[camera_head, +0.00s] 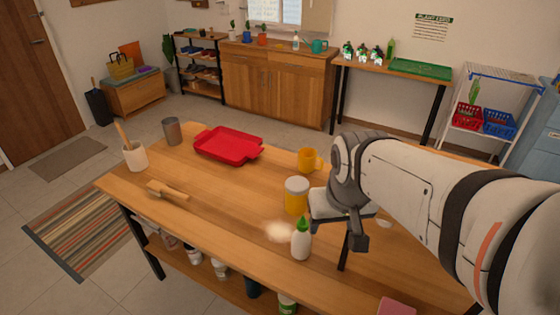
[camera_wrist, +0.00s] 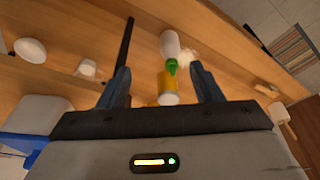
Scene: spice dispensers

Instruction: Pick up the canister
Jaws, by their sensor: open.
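The canister (camera_head: 296,196) is a yellow cylinder with a white top, upright on the wooden table. In the wrist view its yellow body and white end (camera_wrist: 168,98) show between the two finger lines, low in the picture. My gripper (camera_wrist: 160,70) is open, with its dark fingers apart and nothing held. In the head view my wrist is just right of the canister, and the fingers are mostly hidden. I cannot tell how far the fingers are from the canister.
A white bottle with a green cap (camera_head: 301,240) stands in front of the canister, by a pale patch (camera_head: 279,231). A yellow mug (camera_head: 308,160) is behind. A red tray (camera_head: 229,145), wooden tool (camera_head: 167,191), white crock (camera_head: 135,156) and grey cup (camera_head: 172,131) lie left. A thin black strip (camera_wrist: 125,45) lies nearby.

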